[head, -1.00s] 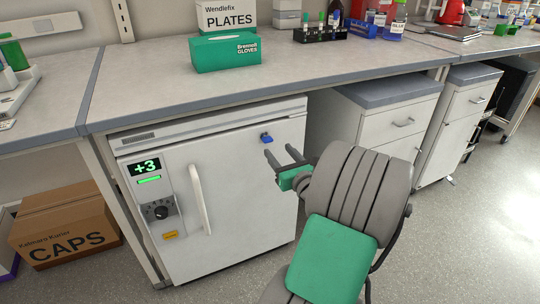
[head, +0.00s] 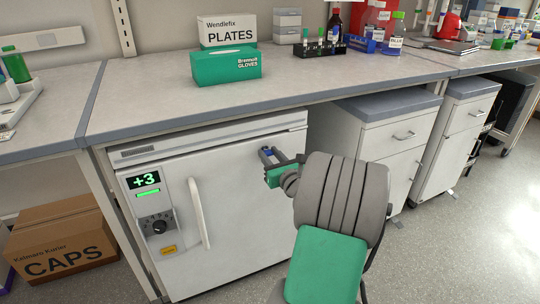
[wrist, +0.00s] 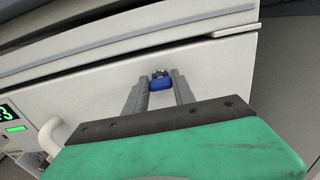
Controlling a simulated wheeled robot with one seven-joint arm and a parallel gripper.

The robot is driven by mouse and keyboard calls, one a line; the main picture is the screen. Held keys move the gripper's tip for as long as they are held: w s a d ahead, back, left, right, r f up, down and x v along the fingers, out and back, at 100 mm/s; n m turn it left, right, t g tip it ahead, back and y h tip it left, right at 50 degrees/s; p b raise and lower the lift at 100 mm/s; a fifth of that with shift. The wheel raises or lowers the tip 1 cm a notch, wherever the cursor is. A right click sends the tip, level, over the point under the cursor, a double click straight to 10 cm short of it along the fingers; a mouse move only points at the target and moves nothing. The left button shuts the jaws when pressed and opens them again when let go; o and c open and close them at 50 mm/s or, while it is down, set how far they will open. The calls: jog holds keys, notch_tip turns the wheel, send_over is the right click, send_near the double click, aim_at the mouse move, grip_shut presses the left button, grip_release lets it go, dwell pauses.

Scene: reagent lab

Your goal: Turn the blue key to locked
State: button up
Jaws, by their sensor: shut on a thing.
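The blue key (head: 265,152) sits in a lock at the upper right of the white fridge door (head: 235,200). My gripper (head: 270,152) has its two grey fingers at the key, one on each side. In the wrist view my gripper (wrist: 160,82) is shut on the blue key (wrist: 160,85), whose head lies between the fingertips. The dark metal lock (wrist: 160,73) shows just beyond the key. I cannot read any lock marking, and the fingers partly hide the key in the head view.
The door handle (head: 199,213) and a green "+3" display (head: 144,181) are left of the key. The bench top (head: 300,85) overhangs the fridge. White drawer cabinets (head: 385,140) stand to the right. A "CAPS" box (head: 65,240) is on the floor at left.

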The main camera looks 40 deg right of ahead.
grip_shut()
jog(key=shift+n, duration=0.4)
jog(key=n+p, duration=0.1)
jog(key=n, duration=0.1)
jog(key=shift+n, duration=0.3)
jog(key=n, duration=0.4)
jog(key=shift+a+f+n, duration=0.1)
jog(key=shift+n, duration=0.2)
jog(key=n+b, duration=0.2)
jog(key=n, duration=0.2)
jog(key=n+b, duration=0.2)
jog(key=n, duration=0.3)
jog(key=shift+w+a+f+n, duration=0.1)
jog(key=shift+f+n, duration=0.1)
jog(key=shift+n, duration=0.4)
